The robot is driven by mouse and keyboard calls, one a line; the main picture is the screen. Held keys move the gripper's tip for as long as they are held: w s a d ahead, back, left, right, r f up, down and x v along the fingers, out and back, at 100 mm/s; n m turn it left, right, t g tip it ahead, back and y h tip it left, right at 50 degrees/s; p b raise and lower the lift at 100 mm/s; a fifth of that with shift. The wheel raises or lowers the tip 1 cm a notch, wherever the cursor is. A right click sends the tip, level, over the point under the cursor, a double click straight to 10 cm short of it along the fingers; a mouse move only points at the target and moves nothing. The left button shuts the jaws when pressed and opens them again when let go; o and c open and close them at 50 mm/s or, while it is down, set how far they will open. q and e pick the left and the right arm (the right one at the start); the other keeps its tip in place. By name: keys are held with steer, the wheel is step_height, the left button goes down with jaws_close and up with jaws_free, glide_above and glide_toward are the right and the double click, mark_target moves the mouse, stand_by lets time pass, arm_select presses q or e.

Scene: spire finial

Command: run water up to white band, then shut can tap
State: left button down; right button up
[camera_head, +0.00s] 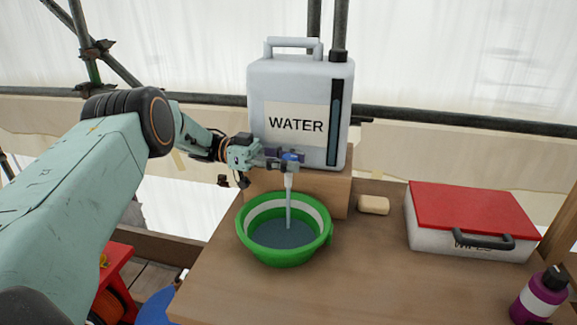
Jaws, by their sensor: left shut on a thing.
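A white water can (300,90) labelled WATER stands on a wooden block (330,190). Its tap (291,165), with a blue part on top, is at the can's lower front. My left gripper (280,158) is shut on the tap. A stream of water (289,200) runs from the spout into a green basin (274,257) below. The basin has a white band (316,212) around its inside. Dark water (284,236) covers the bottom, and its surface appears near the band's lower edge. My right gripper is not in view.
A soap bar (374,205) lies right of the basin. A white box with a red lid (470,207) and a purple bottle (541,296) stand farther right. The wooden bench (370,280) is clear in front. Scaffold tubes (450,121) run behind.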

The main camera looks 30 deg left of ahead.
arm_select(q)
steer(key=shift+r, duration=0.1)
stand_by(0.3)
steer(key=c, duration=0.9)
jaws_free()
steer(key=shift+d, duration=0.15)
steer(key=shift+c, duration=0.2)
steer(key=s+a, duration=0.1)
steer(key=a, duration=0.6)
steer(key=shift+a, duration=0.25)
steer(key=shift+s+a, duration=0.1)
